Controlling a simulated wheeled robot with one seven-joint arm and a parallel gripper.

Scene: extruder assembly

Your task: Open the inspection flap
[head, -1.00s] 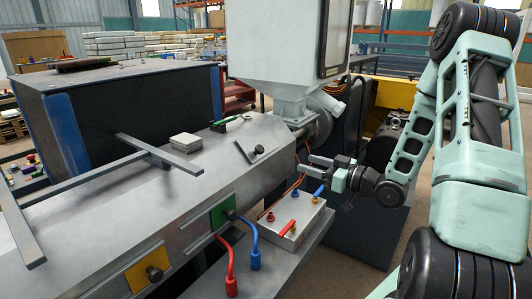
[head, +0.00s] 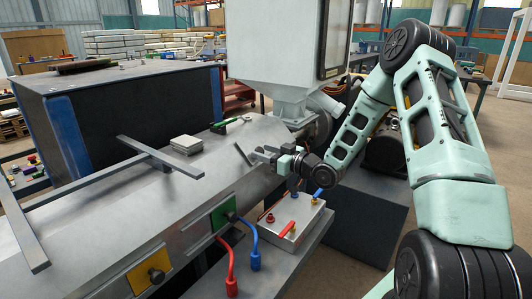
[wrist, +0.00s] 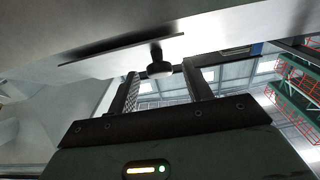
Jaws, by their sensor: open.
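The inspection flap appears as a thin, dark-edged plate (wrist: 115,48) on the machine's slanted side in the wrist view. In the head view its dark edge (head: 241,153) shows just left of my gripper. A dark round knob (wrist: 159,69) on a short stem sticks out near the flap's right end in the wrist view. My gripper (head: 258,155) is at the knob, with its fingers open. In the wrist view the knob is between the two fingers (wrist: 161,76), with gaps at the sides. The flap looks closed against the cover. In the head view the fingers hide the knob.
A control box (head: 292,222) with red and blue levers stands below my gripper. Red (head: 230,268) and blue (head: 254,245) cables hang in front. The grey hopper (head: 278,50) rises behind. A grey bar frame (head: 150,152) lies on the machine's top at left.

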